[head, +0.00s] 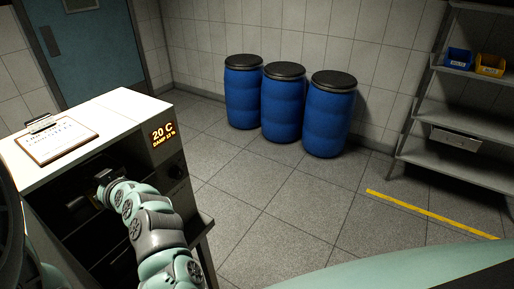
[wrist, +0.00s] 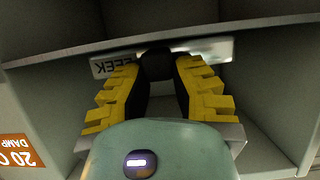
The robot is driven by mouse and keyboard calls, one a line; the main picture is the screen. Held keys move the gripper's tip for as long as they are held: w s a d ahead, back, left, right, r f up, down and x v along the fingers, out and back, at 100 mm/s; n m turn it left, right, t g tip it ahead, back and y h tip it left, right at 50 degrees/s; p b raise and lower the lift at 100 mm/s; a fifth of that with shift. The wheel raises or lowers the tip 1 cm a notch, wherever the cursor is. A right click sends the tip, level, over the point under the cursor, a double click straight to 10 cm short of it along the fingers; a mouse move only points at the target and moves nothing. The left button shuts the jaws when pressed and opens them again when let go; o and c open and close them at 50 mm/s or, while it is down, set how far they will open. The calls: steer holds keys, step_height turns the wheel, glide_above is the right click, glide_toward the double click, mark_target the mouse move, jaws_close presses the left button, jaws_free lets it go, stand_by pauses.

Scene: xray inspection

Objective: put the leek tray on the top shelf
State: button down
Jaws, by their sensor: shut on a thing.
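My gripper (wrist: 160,70) has yellow ridged fingers and is shut on the front of the leek tray. The tray's pale front (wrist: 214,50) shows in the wrist view, with its label (wrist: 112,66) upside down and partly covered by a finger. In the head view my gripper (head: 104,180) reaches into the open front of the white cabinet (head: 95,119), close under its top. The tray itself is hidden there. In the wrist view a shelf edge (wrist: 60,55) crosses close to the tray. I cannot tell how far in the tray sits.
An orange "20 C DAMP" sign (head: 163,134) is on the cabinet. A clipboard (head: 57,139) lies on top. A rack (head: 480,125) at the right holds a blue bin (head: 459,59), a yellow bin (head: 490,65) and a grey tray (head: 455,140). Blue barrels (head: 283,105) stand by the wall. The middle floor is clear.

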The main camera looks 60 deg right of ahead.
steer(key=c, duration=1)
jaws_free()
steer(key=shift+o, duration=0.2)
steer(key=shift+s, duration=0.1)
steer(key=shift+s+d+r+b, duration=0.15)
steer(key=shift+s+b, duration=0.2)
steer(key=shift+s, duration=0.15)
steer(key=b+v, duration=0.4)
steer(key=v, duration=0.7)
steer(key=shift+r, duration=0.1)
